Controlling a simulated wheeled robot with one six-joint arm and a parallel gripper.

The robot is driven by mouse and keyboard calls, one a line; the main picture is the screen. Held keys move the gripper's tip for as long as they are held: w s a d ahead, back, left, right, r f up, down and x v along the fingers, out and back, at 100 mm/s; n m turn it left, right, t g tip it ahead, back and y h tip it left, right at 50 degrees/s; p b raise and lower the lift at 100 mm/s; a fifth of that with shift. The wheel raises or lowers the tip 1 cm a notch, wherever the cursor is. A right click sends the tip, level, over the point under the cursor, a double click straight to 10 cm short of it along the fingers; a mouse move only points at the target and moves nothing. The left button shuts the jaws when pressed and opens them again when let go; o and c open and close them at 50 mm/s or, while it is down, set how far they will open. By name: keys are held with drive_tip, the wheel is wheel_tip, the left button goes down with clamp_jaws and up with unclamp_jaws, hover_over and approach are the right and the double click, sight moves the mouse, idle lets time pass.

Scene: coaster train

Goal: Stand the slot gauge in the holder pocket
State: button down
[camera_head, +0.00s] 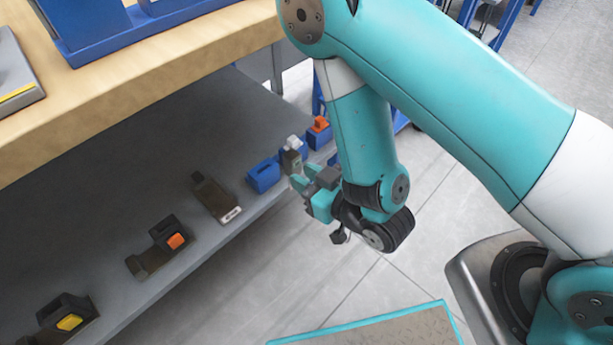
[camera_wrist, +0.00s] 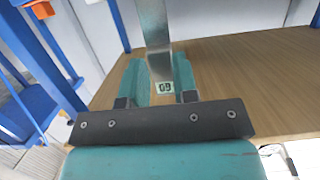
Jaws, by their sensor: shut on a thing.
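The slot gauge (camera_wrist: 154,30) is a flat grey metal bar with a small label near its held end. In the wrist view it stands between the two teal fingers of my gripper (camera_wrist: 161,85), which is shut on it. In the head view my gripper (camera_head: 304,177) is at the front edge of the lower shelf, with the grey gauge (camera_head: 291,160) reaching up-left from the fingers. A blue holder (camera_head: 263,176) with a dark slot on top sits left of the gripper. Another blue holder (camera_head: 300,151) is partly hidden behind the gauge, with a white piece above it.
A third blue holder (camera_head: 319,139) has an orange piece on top. Several dark devices stand along the grey shelf (camera_head: 110,215), one with an orange patch (camera_head: 175,241). The wooden bench (camera_head: 150,85) overhangs the shelf. Open floor lies in front.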

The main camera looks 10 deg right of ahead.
drive_tip(key=x, duration=1.1)
drive_tip(key=shift+r+b, duration=0.25)
drive_tip(key=shift+b, duration=0.05)
idle(0.3)
drive_tip(key=shift+f+b, duration=1.9)
drive_tip(key=shift+f, duration=0.45)
idle(1.0)
drive_tip(key=shift+r, duration=0.1)
drive_tip(key=c, duration=0.8)
unclamp_jaws()
drive_tip(key=shift+s, duration=0.1)
